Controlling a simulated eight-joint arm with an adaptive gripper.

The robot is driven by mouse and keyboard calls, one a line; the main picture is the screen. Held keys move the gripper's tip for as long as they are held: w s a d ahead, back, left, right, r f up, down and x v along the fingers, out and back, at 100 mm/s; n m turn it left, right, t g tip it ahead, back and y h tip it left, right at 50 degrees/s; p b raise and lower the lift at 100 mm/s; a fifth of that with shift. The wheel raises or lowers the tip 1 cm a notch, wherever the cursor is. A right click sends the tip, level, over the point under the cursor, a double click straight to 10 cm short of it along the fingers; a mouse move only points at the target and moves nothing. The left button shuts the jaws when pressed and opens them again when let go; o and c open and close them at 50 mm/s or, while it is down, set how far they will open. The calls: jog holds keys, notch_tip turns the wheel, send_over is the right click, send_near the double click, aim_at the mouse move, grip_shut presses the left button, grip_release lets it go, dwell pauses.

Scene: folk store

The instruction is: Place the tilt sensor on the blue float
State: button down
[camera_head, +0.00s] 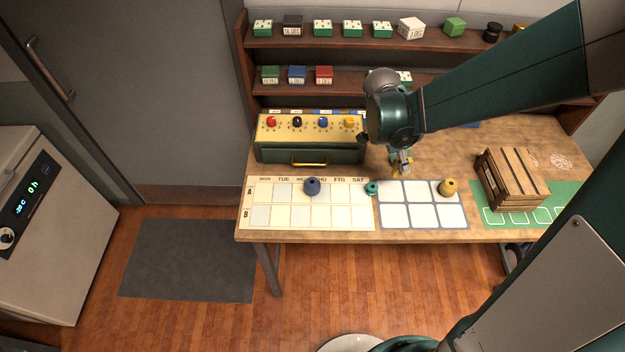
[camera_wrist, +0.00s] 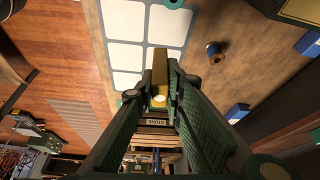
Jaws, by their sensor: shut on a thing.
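My gripper (camera_head: 400,165) is shut on a long yellow block with a round white spot, which I take to be the tilt sensor (camera_wrist: 160,78). In the wrist view the block stands out between the fingers (camera_wrist: 160,98). In the head view my gripper hangs above the table behind the white-celled grid, and the held block is too small to make out clearly. The blue float (camera_head: 312,186), round with a dark top hole, sits on the calendar mat, left of my gripper and apart from it. It is not in the wrist view.
A teal ring (camera_head: 372,188) lies between the calendar mat (camera_head: 247,215) and the grid mat (camera_head: 410,228). A yellow float (camera_head: 448,187) sits on the grid. A knobbed panel box (camera_head: 270,152) stands behind the calendar. A wooden crate (camera_head: 512,180) stands at right.

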jog(key=w+a+r+n+p, duration=0.2)
jog(key=a, duration=1.1)
notch_tip(320, 180, up, 2)
jog(key=r+n+t+p, duration=0.1)
jog(key=p, duration=0.1)
send_over(312, 181)
jog(key=shift+s+f, duration=0.1)
jog(key=shift+f, duration=0.15)
jog(key=shift+f, duration=2.95)
jog(key=shift+f, duration=2.1)
jog(key=shift+f, duration=0.15)
